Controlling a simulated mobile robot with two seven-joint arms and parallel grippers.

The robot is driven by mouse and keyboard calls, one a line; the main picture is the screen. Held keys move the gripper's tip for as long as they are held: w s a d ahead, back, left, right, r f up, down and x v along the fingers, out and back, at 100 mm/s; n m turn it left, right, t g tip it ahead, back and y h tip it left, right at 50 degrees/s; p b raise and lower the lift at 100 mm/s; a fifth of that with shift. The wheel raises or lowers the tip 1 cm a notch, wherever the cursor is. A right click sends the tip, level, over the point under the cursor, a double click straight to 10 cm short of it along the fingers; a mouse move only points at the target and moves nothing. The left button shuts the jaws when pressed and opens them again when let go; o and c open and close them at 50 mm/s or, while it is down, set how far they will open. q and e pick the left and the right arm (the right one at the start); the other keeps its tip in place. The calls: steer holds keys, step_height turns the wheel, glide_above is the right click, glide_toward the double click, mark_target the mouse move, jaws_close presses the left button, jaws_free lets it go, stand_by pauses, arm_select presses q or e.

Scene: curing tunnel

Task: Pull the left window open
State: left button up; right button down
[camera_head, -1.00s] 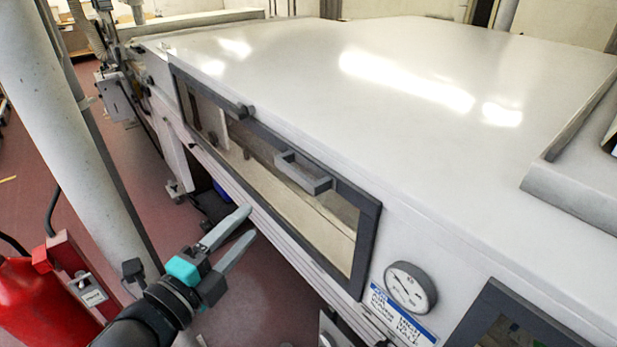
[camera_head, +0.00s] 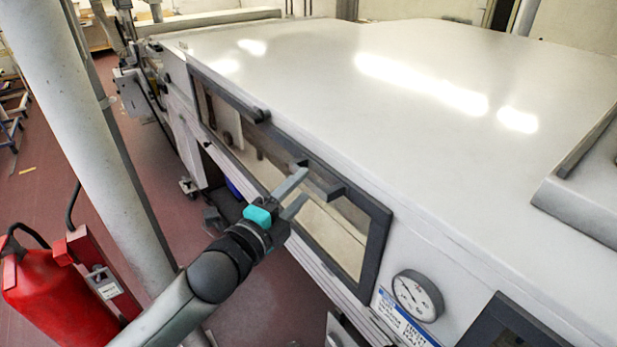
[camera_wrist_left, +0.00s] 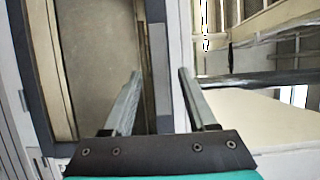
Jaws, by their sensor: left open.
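The left window (camera_head: 378,250) is a long glass pane in a dark frame, set in the side of the pale machine. It looks closed. Its grey bar handle (camera_head: 328,188) sits on the upper frame, partly hidden behind my fingers. My left gripper (camera_head: 304,185) is open, with its fingertips close to the handle; I cannot tell if they touch it. In the left wrist view, a grey bar (camera_wrist_left: 158,60), probably the handle against the dark frame, lies between the lines of the two open fingers (camera_wrist_left: 160,72). My right gripper is not in view.
A pressure gauge (camera_head: 418,296) is right of the window, with another dark-framed window (camera_head: 520,325) beyond it. A thick pale column (camera_head: 95,130) and a red fire extinguisher (camera_head: 55,295) stand at the left. Red floor (camera_head: 45,200) is open between column and machine.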

mark_target(307, 182)
arm_select(q)
steer(key=shift+x, duration=1.85)
jaws_close()
